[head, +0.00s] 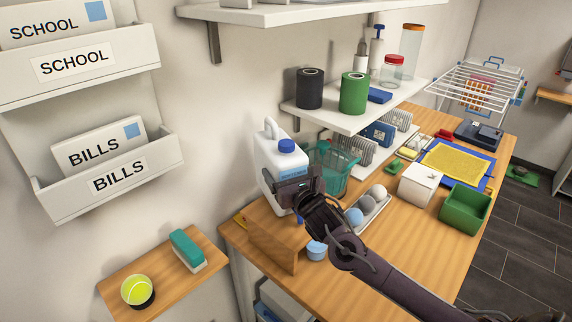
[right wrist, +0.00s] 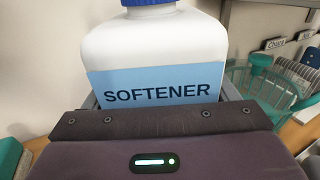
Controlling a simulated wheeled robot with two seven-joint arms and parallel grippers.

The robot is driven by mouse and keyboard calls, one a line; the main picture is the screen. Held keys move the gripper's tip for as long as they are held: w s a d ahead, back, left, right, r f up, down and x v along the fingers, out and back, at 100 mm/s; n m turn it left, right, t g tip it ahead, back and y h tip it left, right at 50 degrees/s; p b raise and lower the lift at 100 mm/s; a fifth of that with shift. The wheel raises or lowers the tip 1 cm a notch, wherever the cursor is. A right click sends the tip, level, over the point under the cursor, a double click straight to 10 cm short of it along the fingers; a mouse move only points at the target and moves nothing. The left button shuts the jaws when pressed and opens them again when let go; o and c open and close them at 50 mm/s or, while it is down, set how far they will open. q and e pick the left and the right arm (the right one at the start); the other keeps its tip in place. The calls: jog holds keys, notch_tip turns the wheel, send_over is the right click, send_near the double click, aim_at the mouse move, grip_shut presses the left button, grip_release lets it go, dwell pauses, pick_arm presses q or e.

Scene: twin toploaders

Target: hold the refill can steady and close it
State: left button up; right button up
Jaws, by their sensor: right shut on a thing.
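The refill can (head: 283,165) is a white jug with a handle and a blue cap (head: 286,146) on its neck. It stands upright at the left end of the wooden worktop. In the right wrist view the can (right wrist: 150,45) fills the middle, with a blue label reading SOFTENER, and its cap (right wrist: 150,3) is cut off at the top edge. I cannot tell how tightly the cap sits. My right gripper (head: 288,187) is shut on the can's body, one finger at each side, and hides its lower front. My left gripper is not in view.
A shelf (head: 340,118) with a black and a green canister overhangs behind. The wall side left of the can is clear.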

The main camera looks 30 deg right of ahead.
jog(key=shift+r, duration=0.25)
jog(key=o, duration=1.6)
jog(key=shift+f, duration=0.3)
jog(key=o, duration=0.3)
jog(key=shift+s+r, duration=0.1)
jog(key=shift+s, duration=0.05)
jog(key=shift+s, duration=0.1)
jog(key=s+b, duration=0.3)
jog(key=s, duration=0.8)
jog(key=shift+s+a+b, duration=0.3)
jog(key=shift+s+a, duration=0.05)
